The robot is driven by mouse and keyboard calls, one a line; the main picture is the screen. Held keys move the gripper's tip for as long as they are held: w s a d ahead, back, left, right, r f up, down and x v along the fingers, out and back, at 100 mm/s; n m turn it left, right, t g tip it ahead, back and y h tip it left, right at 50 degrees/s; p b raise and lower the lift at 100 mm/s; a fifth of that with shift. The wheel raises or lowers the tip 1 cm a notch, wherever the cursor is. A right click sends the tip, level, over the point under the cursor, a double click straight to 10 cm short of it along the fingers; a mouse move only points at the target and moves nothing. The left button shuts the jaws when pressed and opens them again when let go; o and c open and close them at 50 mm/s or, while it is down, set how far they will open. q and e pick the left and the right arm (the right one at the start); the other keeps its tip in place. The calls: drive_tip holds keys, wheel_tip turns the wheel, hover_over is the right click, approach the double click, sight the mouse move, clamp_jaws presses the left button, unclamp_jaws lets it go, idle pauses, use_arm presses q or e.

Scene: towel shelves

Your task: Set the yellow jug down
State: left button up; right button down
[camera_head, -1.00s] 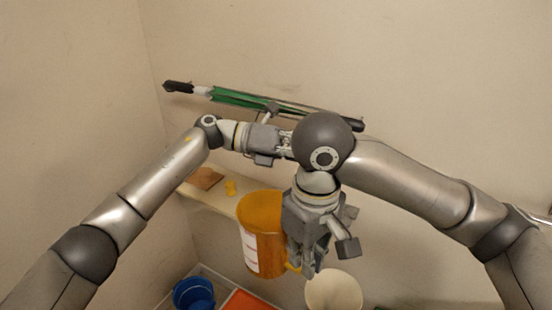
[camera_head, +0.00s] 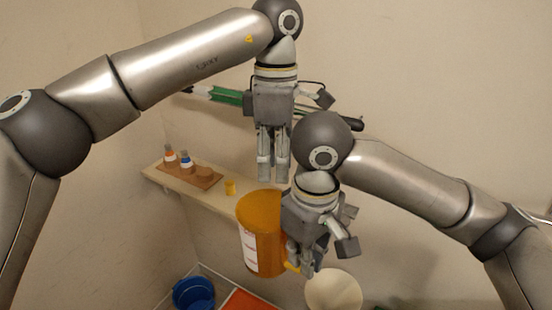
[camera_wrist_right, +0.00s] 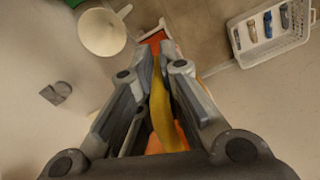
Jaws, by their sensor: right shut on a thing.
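The yellow jug (camera_head: 262,232), an orange-yellow cylinder with a white label, is upright near the middle of the head view, in front of the wall shelf (camera_head: 226,199). My right gripper (camera_head: 299,268) is shut on its handle at the jug's right side. In the right wrist view the yellow handle (camera_wrist_right: 161,112) runs between the fingers. I cannot tell whether the jug's base touches anything. My left gripper (camera_head: 273,172) hangs fingers down just above and behind the jug. Its fingers are close together, and I cannot tell whether they are shut.
The shelf holds a brown board (camera_head: 190,174) with small bottles and a small yellow cup (camera_head: 230,187). A green rolled umbrella-like thing (camera_head: 228,97) is on the wall behind. Below are a blue bucket (camera_head: 194,293), a cream funnel-like vessel (camera_head: 334,290) and a white basket (camera_wrist_right: 270,52).

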sight(275, 211)
use_arm(q)
drive_tip(key=f, duration=1.1)
drive_tip(key=shift+s+f, duration=0.2)
drive_tip(key=shift+f, duration=0.15)
